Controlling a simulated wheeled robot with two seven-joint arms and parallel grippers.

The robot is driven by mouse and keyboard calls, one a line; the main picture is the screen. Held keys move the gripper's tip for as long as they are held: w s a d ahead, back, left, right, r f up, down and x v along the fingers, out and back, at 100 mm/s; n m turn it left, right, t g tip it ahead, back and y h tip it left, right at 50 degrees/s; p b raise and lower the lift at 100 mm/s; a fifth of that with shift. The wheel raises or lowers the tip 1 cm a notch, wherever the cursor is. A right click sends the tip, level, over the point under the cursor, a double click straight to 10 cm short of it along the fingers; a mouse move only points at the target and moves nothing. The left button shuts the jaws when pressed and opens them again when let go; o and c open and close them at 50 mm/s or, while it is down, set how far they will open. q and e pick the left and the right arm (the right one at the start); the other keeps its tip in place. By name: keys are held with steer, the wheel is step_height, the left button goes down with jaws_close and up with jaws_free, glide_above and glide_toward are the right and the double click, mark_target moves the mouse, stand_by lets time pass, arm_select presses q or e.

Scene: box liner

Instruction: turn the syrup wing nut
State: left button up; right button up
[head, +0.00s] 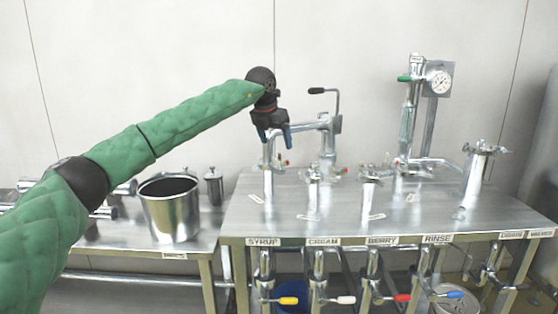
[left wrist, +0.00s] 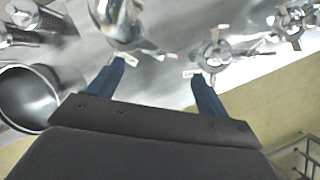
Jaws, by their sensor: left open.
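The syrup post (head: 268,178) is a shiny metal pipe at the left end of the steel counter, above the SYRUP label (head: 262,241). A small metal fitting with a red tip (head: 282,164) sits beside its upper part; I cannot tell clearly whether this is the wing nut. My left gripper (head: 275,137) is open and empty, its blue fingers pointing down at the top of the post and hiding part of it. In the left wrist view, my left gripper (left wrist: 158,68) has bare counter between its fingertips, and a shiny rounded metal part (left wrist: 118,22) lies beyond the left finger.
Cream (head: 314,188) and berry (head: 369,190) fittings stand to the right, then a rinse pipe with a gauge (head: 440,81). A lever arm (head: 325,91) rises behind the gripper. A steel pot (head: 170,215) stands on the lower left table. Colored-handled valves hang below the counter.

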mark_target(280, 159)
arm_select(q)
steer(key=shift+n, duration=0.4)
steer(key=x, duration=0.7)
steer(key=shift+f, duration=0.25)
steer(key=shift+s, duration=0.1)
steer(key=shift+c, duration=0.5)
steer(key=c, duration=0.9)
